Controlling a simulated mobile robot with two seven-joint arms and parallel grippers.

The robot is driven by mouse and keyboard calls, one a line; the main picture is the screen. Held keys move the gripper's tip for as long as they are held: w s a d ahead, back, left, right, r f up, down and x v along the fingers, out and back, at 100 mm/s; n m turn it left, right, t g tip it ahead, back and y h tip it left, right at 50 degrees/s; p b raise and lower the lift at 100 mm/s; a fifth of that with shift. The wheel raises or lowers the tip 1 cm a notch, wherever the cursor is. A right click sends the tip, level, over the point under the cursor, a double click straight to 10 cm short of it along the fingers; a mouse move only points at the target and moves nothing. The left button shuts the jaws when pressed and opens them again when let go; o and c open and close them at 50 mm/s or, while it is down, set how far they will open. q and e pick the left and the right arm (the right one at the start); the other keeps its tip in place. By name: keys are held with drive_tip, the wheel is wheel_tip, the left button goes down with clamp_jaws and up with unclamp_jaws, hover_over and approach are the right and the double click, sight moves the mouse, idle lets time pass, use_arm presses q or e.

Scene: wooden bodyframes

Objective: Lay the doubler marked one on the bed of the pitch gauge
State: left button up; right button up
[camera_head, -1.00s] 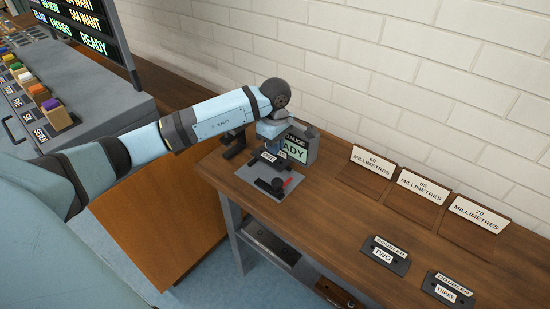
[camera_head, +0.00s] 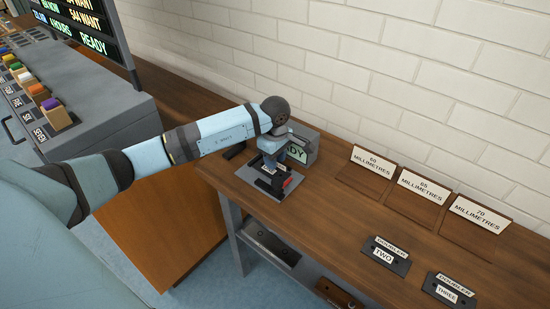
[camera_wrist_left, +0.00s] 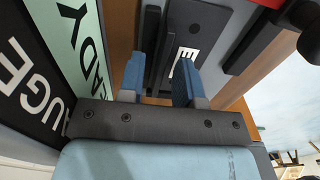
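The doubler marked one (camera_head: 266,169) is a dark plate with a white label, low over or on the pitch gauge. I cannot tell whether it touches the bed. In the left wrist view the plate (camera_wrist_left: 187,20) runs past my blue fingertips, its label partly hidden by one finger. The pitch gauge has a grey base (camera_head: 254,188), a dark bar, a red piece (camera_head: 287,183) and a display reading READY. My left gripper (camera_head: 271,157) is over the gauge; its fingers (camera_wrist_left: 158,75) stand apart around the doubler's edge. Whether they grip it is unclear. My right gripper is out of view.
Doublers two (camera_head: 384,255) and three (camera_head: 447,290) lie at the bench's front right. Three signs reading 60, 65 and 70 millimetres (camera_head: 422,186) stand along the back. The wooden bench between is clear. A grey console (camera_head: 95,110) stands at the left.

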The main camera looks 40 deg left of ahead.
use_arm(q)
drive_tip(key=shift+r, duration=0.3)
wheel_tip(320, 180, up, 12)
drive_tip(key=shift+f+p, duration=0.15)
drive_tip(key=shift+p, duration=0.2)
idle(0.5)
